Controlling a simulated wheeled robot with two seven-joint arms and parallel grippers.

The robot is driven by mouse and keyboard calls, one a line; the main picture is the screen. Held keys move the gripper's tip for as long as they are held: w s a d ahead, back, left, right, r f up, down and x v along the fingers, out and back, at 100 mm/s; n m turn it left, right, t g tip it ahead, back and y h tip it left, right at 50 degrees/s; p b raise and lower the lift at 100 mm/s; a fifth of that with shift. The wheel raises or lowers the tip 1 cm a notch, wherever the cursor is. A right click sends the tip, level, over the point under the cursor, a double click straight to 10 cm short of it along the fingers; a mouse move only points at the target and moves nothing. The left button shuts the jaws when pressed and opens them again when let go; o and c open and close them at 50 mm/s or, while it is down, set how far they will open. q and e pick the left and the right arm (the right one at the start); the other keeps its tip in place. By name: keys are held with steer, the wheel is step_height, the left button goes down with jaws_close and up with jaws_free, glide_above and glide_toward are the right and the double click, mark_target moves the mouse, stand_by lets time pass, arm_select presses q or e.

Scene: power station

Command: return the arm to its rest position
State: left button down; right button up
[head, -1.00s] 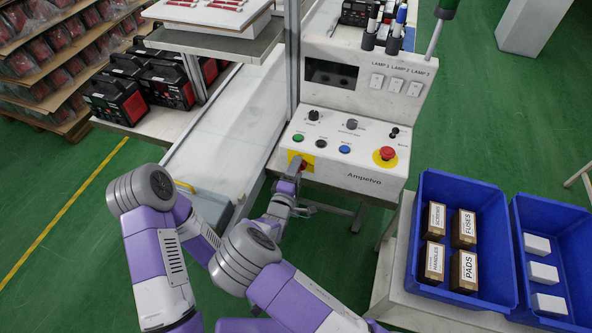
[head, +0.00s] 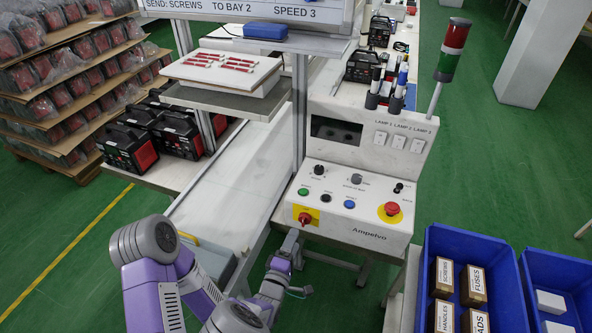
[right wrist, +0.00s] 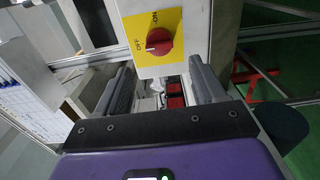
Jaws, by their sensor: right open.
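My right gripper (head: 290,243) is just below the front edge of the control panel (head: 337,233). In the right wrist view its two fingers (right wrist: 163,88) stand wide apart with nothing between them. The red rotary switch (head: 305,217) on its yellow plate is above and clear of the fingers. It also shows in the right wrist view (right wrist: 158,41), with ON and OFF printed beside it. Purple and grey links of my arms show at the lower left. My left gripper is not in view.
A red emergency button (head: 389,209) is on the panel's right. Blue bins (head: 510,270) with labelled boxes stand at the lower right. Green floor is open at the left.

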steer(key=s+d+f+m+g+y, duration=0.1)
steer(key=s+d+f+m+g, duration=0.4)
steer(key=f, duration=0.4)
steer(key=s+d+f+m+g+y, duration=0.25)
steer(key=d+f+g, duration=0.25)
steer(key=d+f, duration=0.35)
steer(key=s+a+m+g+y, duration=0.1)
steer(key=s+m+g+y, duration=0.5)
steer(key=s, duration=1)
steer(key=m, duration=0.3)
steer(key=shift+s+m+g, duration=0.2)
steer(key=shift+m+g, duration=0.1)
steer(key=shift+m, duration=0.05)
steer(key=shift+r, duration=0.1)
